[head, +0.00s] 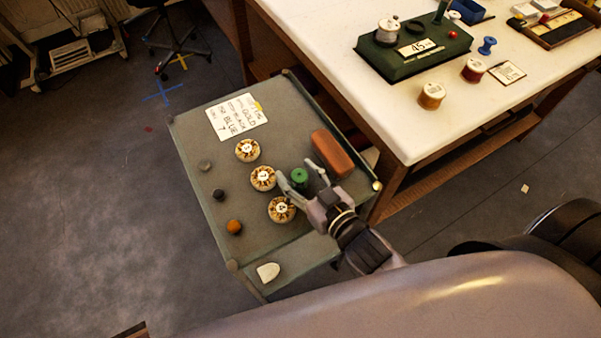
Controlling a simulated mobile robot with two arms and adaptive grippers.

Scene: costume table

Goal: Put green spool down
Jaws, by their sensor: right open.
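The green spool (299,177) stands on the grey-green top of the small side table (205,181), beside the wooden-looking round pieces and left of the brown block. My right gripper (302,177) reaches in from the lower right. Its fingers are spread apart, one on each side of the spool, and it is open. I cannot tell whether a finger touches the spool. My left gripper is not in view.
Several round numbered pieces (263,178) stand close to the left of the gripper. A brown block (332,153) lies to its right. A handwritten card (237,117) lies at the back. A white table (400,110) with spools and a green stand (414,52) borders the right.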

